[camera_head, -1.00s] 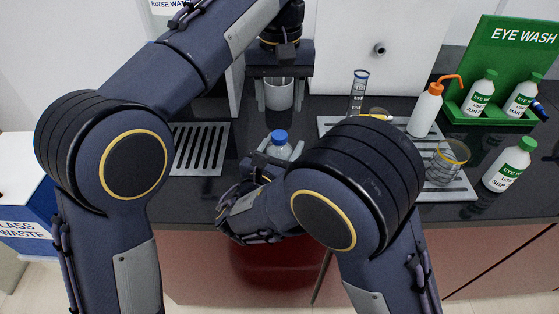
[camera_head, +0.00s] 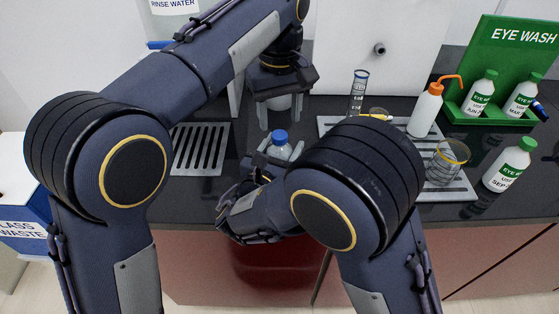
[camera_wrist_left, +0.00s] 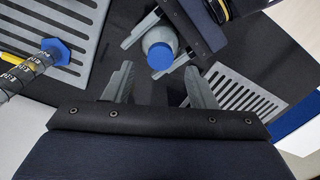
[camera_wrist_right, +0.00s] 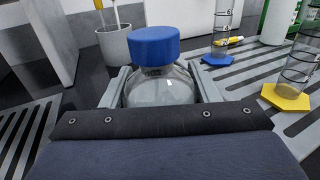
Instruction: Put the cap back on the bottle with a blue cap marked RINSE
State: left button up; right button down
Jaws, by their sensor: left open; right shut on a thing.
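A clear bottle (camera_wrist_right: 160,88) stands upright between the fingers of my right gripper (camera_wrist_right: 158,78). In the head view the bottle (camera_head: 280,152) is above the front of the counter. Its blue cap (camera_wrist_right: 153,46) sits on the neck, with a little of the neck showing below; whether it is screwed tight I cannot tell. My left gripper (camera_head: 281,116) is open and empty, just behind and above the bottle. In the left wrist view the blue cap (camera_wrist_left: 160,56) lies just beyond the open left fingers (camera_wrist_left: 158,75).
A white cup (camera_head: 279,102) stands behind my left gripper. Drain grates (camera_head: 201,150) lie left and right. A graduated cylinder (camera_head: 358,92), a glass beaker (camera_head: 447,160), an orange-topped wash bottle (camera_head: 426,110) and the green eye wash stand (camera_head: 508,70) are on the right.

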aim_at(280, 135)
pick_arm(q)
jog(key=shift+f, duration=2.1)
jog(key=c, duration=1)
jog(key=m, duration=0.6)
jog(key=shift+m, duration=0.4)
jog(key=shift+c, duration=0.3)
jog(key=m, duration=0.5)
jog(key=o, duration=1.1)
jog(key=shift+r, duration=2.25)
